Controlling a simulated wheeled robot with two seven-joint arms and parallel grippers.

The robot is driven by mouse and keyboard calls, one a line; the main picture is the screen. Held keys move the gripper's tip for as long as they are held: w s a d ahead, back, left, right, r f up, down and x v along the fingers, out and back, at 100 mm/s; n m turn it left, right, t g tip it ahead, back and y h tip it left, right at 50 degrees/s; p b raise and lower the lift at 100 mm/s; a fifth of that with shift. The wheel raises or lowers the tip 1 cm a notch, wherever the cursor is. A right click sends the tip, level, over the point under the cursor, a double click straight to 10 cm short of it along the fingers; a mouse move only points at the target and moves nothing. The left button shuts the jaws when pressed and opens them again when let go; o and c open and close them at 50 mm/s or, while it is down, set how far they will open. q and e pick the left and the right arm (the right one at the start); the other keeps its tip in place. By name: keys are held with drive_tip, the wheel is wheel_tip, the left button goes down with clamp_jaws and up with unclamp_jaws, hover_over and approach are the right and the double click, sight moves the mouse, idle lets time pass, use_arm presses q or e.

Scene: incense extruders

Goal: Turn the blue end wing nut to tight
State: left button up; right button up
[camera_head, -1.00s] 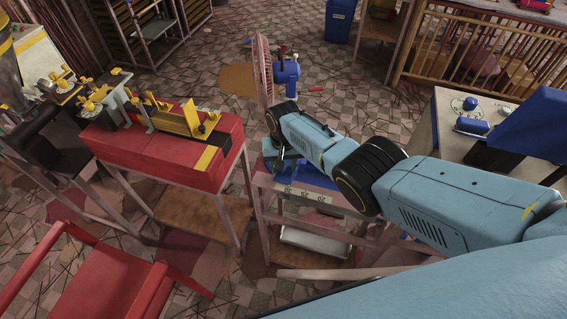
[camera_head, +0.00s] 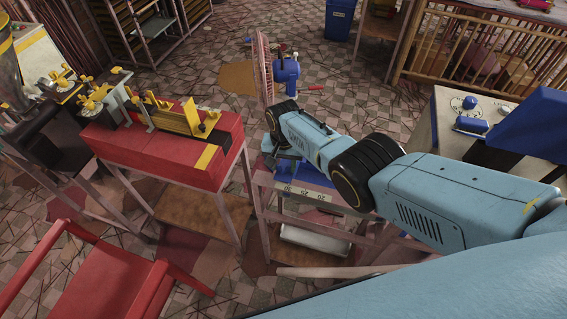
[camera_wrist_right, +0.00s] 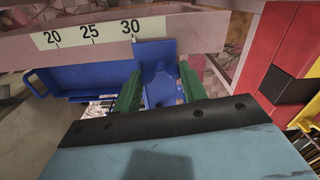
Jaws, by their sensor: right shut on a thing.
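In the right wrist view, the two green fingers of my right gripper (camera_wrist_right: 160,76) stand on either side of a small blue piece, which I take to be the blue end wing nut (camera_wrist_right: 160,90). The gripper is shut on it. Its lower part is hidden by my wrist, and its exact turn is hard to read. A flat blue plate (camera_wrist_right: 154,50) stands just beyond it, below the number 30 on a white scale. In the head view, my right wrist covers the nut, and only part of the blue fixture (camera_head: 316,176) shows. My left gripper is not in view.
The white scale strip (camera_wrist_right: 90,34) runs along the pink frame, with a blue tray (camera_wrist_right: 95,77) below it. A red bench (camera_head: 175,150) with yellow parts stands left of my arm. A blue-headed fan (camera_head: 286,72) stands behind. A red chair (camera_head: 100,275) is at the front left.

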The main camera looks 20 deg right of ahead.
sight(283, 166)
drive_tip(key=o, duration=1)
drive_tip(key=shift+r, duration=0.1)
wheel_tip(283, 166, up, 6)
drive_tip(key=p, duration=0.4)
drive_tip(key=shift+r, duration=0.2)
wheel_tip(283, 166, up, 7)
drive_tip(key=shift+f+p, duration=0.1)
drive_tip(key=shift+p, duration=0.4)
